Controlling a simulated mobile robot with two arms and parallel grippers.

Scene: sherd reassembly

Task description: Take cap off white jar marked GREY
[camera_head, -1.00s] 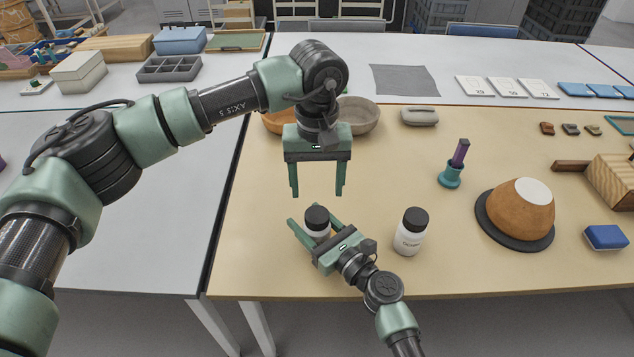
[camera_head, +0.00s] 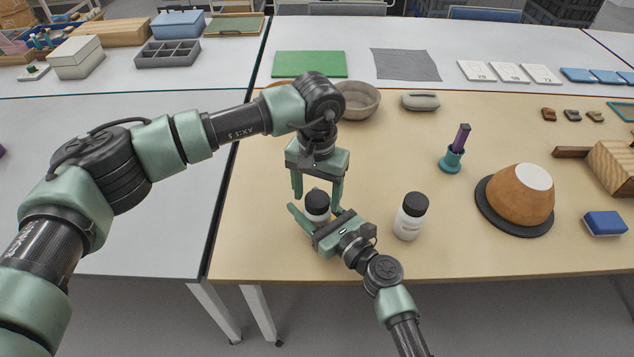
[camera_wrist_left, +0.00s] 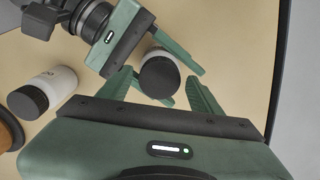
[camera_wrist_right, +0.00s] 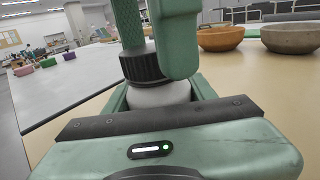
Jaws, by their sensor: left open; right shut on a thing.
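A white jar (camera_head: 318,217) with a black ribbed cap (camera_head: 317,200) stands upright near the table's front. My right gripper (camera_head: 314,211) is shut on its white body; the body also shows between the fingers in the right wrist view (camera_wrist_right: 160,95). Its marking is hidden. My left gripper (camera_head: 317,198) points down from above, open, its fingers on either side of the cap, which the left wrist view shows between them (camera_wrist_left: 160,78). I cannot tell whether they touch it. The cap is on the jar. A second capped white jar (camera_head: 408,227) stands to the right, its label unreadable.
A brown bowl upside down on a dark disc (camera_head: 517,200), a teal holder with a purple stick (camera_head: 452,160) and a blue block (camera_head: 605,223) lie to the right. A grey bowl (camera_head: 360,100) is behind my left gripper.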

